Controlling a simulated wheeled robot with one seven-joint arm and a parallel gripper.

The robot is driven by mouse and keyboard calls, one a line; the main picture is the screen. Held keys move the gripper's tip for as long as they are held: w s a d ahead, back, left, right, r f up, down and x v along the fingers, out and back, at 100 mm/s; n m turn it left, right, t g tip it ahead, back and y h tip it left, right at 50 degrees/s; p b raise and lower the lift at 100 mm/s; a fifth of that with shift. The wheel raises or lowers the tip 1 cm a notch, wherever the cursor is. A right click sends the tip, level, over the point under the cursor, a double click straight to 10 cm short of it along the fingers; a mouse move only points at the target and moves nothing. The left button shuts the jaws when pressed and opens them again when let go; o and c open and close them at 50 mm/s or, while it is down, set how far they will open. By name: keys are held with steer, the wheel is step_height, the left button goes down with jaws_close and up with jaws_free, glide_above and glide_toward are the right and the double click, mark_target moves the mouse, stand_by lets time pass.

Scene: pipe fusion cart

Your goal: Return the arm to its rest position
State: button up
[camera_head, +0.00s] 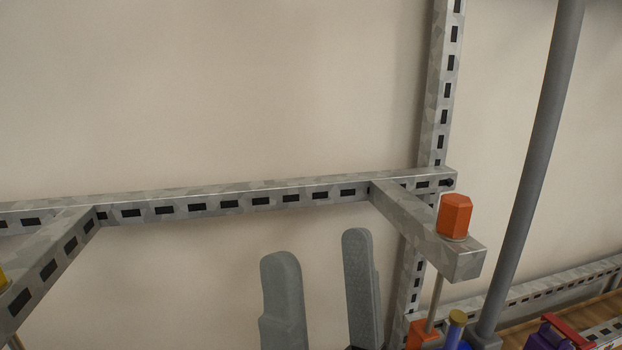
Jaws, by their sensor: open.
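My gripper (321,290) shows at the bottom centre as two grey upright fingers. They stand apart with an empty gap between them, so the gripper is open and holds nothing. The fingers are in front of the beige wall, below the horizontal slotted metal rail (250,200). The rest of my arm is below the picture edge and hidden.
A bracket arm (418,225) juts out at the right with an orange hexagonal cap (454,215); another bracket (50,262) juts out at left. A slotted post (437,100) and grey pipe (535,160) rise at right. Coloured parts (555,332) sit bottom right.

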steer(key=s+d+f+n+g+y, duration=0.15)
steer(key=d+f+n+g, duration=0.3)
steer(key=f, duration=0.65)
steer(key=s+d+f+n+g+y, duration=0.15)
steer(key=d+f+n+g, duration=0.35)
steer(key=f, duration=0.7)
steer(key=s+d+f+m+g+h, duration=0.2)
steer(key=s+d+f+g+h, duration=0.1)
steer(key=s+f, duration=0.4)
steer(key=s+d+f+m+g+h, duration=0.2)
steer(key=s+d+f+h, duration=0.4)
steer(key=s, duration=0.5)
steer(key=shift+d+f+g+h, duration=0.2)
steer(key=shift+f+g+h, duration=0.3)
steer(key=shift+g, duration=0.15)
steer(key=shift+r, duration=0.1)
steer(key=shift+c, duration=0.4)
